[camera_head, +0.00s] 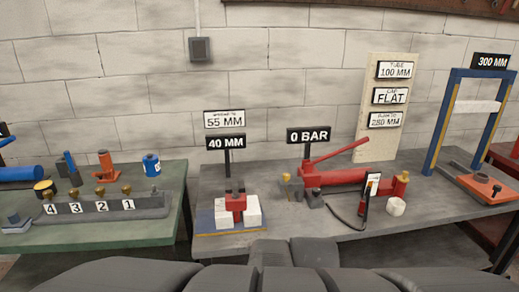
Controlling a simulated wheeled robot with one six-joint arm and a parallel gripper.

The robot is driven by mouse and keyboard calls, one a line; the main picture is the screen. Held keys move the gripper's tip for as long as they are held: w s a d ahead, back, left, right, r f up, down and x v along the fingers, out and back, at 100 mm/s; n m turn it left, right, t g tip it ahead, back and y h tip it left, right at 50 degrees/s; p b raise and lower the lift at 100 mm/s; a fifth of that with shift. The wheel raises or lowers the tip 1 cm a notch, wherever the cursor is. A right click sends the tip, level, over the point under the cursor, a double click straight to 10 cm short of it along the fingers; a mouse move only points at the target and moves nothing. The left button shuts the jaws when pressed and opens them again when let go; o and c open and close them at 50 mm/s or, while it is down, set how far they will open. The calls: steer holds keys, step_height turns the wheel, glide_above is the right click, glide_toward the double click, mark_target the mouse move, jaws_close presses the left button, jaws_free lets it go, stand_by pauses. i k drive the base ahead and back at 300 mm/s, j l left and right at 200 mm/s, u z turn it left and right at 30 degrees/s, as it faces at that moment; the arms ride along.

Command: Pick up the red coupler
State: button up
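No part is labelled as the coupler. A small upright red piece (364,203) stands in front of the red pump (340,178), partly behind a small white-faced tag (372,184). A dark hose (345,221) curves to its foot, so it looks most like the red coupler, but it is too small to be sure. Another red piece (238,204) sits between two white blocks on the blue-edged plate (205,221) to the left. My gripper is not in view; only dark grey parts, likely my own body, show along the bottom edge.
A white, roundish piece (397,207) lies right of the upright red piece. The pump's red lever (337,152) slopes above. A blue press frame (442,122) stands at right. The grey bench top (300,228) is bare near its front edge. A green bench (95,240) stands left, past a gap.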

mark_target(362, 203)
steer(key=u, duration=0.35)
steer(key=i+l, duration=0.1)
steer(key=l, duration=0.25)
steer(key=i+l, duration=0.15)
steer(key=l, duration=0.2)
steer(key=i+l, duration=0.1)
steer(key=l, duration=0.25)
steer(key=i+l, duration=0.1)
steer(key=l, duration=0.25)
steer(key=i+l, duration=0.1)
steer(key=l, duration=0.25)
